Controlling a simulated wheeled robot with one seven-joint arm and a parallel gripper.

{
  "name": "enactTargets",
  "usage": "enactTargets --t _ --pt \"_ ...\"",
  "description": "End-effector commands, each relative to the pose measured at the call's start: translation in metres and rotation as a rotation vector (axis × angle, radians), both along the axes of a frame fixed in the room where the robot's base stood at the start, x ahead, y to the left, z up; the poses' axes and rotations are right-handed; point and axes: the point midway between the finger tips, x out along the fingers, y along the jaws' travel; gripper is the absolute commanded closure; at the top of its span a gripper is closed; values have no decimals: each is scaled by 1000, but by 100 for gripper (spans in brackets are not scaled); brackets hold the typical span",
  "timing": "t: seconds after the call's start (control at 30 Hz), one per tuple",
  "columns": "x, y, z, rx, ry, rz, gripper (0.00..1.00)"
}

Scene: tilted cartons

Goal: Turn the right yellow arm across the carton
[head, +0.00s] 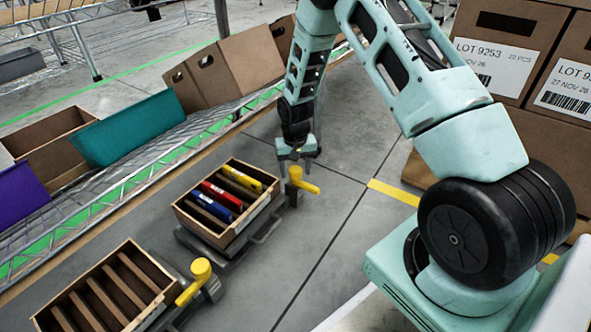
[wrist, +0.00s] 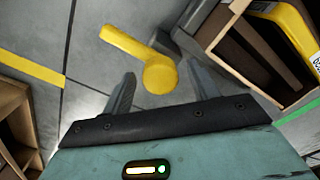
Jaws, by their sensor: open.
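The right yellow arm (head: 305,183) is a round knob with a flat lever, mounted on a grey stand beside the right tilted carton (head: 232,238). Its lever points away from that carton. In the wrist view the yellow arm (wrist: 140,57) has its knob between my fingers and its lever towards the upper left. My gripper (head: 296,168) is open, pointing down at the knob; I cannot tell whether a finger touches it. The carton holds a yellow, a red and a blue item between dividers; its edge shows at the upper right of the wrist view (wrist: 232,62).
A second tilted carton (head: 75,310) with empty slots stands at lower left, with another yellow arm (head: 196,279). A shelf (head: 140,165) with bins runs along the left. Stacked labelled boxes (head: 505,50) stand at upper right. Open floor (head: 330,225) lies right of the stand.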

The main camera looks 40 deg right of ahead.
Motion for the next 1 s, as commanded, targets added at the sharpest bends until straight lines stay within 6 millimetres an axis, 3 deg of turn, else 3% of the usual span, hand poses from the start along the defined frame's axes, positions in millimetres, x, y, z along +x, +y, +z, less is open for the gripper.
enactTargets --t 0.07,0.2,0.27,0.63,1.0 --pt "0 0 0 0 0 0 46" --pt "0 0 0 0 0 0 85" --pt "0 0 0 0 0 0 100" --pt "0 0 4 0 0 -62 100" --pt "0 0 8 -1 1 -345 100"
